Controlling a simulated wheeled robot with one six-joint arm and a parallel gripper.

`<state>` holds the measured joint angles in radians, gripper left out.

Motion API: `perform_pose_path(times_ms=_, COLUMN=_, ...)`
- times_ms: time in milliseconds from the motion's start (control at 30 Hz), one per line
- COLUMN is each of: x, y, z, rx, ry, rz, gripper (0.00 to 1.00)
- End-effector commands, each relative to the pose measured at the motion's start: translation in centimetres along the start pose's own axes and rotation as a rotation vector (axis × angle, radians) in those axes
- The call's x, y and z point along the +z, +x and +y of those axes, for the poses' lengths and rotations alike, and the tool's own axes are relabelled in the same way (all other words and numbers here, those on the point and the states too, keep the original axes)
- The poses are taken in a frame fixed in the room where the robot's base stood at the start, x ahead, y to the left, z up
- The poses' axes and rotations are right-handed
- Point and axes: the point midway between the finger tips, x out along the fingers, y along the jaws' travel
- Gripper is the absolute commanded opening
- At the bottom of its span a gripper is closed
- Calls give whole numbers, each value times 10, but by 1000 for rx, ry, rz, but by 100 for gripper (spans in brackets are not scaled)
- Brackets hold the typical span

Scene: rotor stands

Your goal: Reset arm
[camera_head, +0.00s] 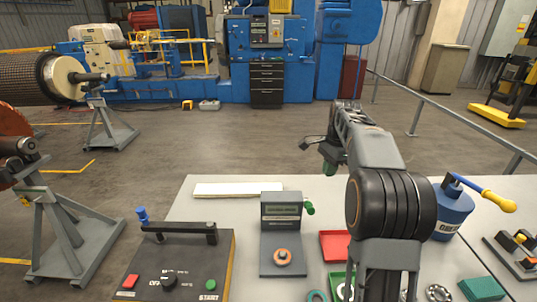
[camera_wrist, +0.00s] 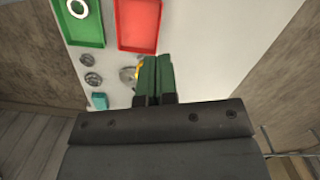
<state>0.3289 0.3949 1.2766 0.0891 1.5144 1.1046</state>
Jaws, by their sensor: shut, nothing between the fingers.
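My arm rises from the bottom of the head view and reaches out above the white table. My gripper (camera_head: 328,166) is at its far end, with one green fingertip partly showing past the wrist. In the wrist view, the two green fingers (camera_wrist: 156,78) lie side by side, shut and empty. They are above the table, and nothing is held. A small yellow thing is partly hidden behind the fingers.
The white table (camera_head: 340,202) bears a black control box (camera_head: 183,262), grey display device (camera_head: 282,235), red tray (camera_head: 333,246), green tray (camera_wrist: 97,38), blue canister (camera_head: 452,212), teal block (camera_head: 482,289) and small round metal parts (camera_wrist: 92,79). Rotor stands (camera_head: 62,237) are at left.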

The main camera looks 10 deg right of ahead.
Motion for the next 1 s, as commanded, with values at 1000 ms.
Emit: perform_pose_path(times_ms=1000, x=150, y=80, z=195, rx=-157, ry=-1389, rz=353, gripper=0)
